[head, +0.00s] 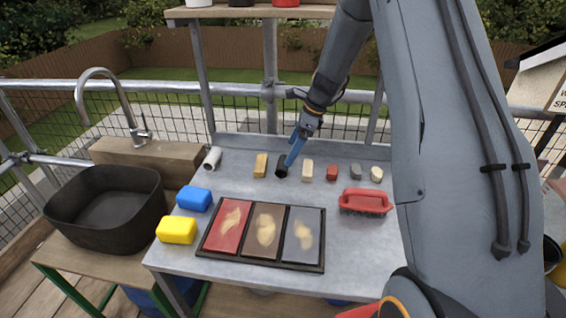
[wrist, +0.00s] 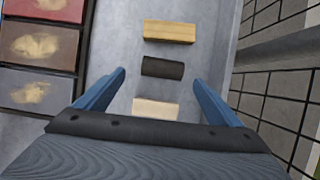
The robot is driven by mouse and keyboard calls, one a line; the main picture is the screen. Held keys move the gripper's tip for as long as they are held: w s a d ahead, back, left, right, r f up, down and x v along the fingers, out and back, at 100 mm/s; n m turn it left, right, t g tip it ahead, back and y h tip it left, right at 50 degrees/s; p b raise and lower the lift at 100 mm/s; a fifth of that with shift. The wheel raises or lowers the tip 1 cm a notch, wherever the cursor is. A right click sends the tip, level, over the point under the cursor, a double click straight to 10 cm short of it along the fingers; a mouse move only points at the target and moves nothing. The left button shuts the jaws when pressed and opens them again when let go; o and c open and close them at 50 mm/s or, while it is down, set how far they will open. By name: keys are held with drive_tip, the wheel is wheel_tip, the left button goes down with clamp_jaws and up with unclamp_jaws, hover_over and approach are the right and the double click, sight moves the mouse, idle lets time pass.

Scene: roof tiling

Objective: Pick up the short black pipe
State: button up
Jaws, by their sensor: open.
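The short black pipe (head: 281,171) lies on the grey worktop, in a row of small pieces near the back. It also shows in the wrist view (wrist: 162,68), lying between a tan block (wrist: 169,31) and a cream block (wrist: 156,108). In the wrist view my gripper (wrist: 159,78) is open, with one finger to either side of the pipe's ends. Nothing is held. The height of the fingertips above the worktop is hard to tell.
Beyond the near blocks, a red piece (head: 332,172), a grey piece and a pale piece continue the row. A framed tile tray (head: 312,266), two sponges and a red brush (head: 366,201) lie nearer. A dark basin (head: 105,212) stands left.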

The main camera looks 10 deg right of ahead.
sight(283, 162)
drive_tip(key=shift+w+p+x, duration=0.2)
drive_tip(key=shift+p+x, duration=0.55)
drive_tip(key=shift+x, duration=1.2)
drive_tip(key=shift+w+p+x, duration=0.15)
drive_tip(key=shift+p+x, duration=0.6)
drive_tip(key=shift+x, duration=1.2)
drive_tip(key=shift+a+r, duration=0.1)
drive_tip(key=shift+c, duration=0.4)
drive_tip(key=c, duration=1.1)
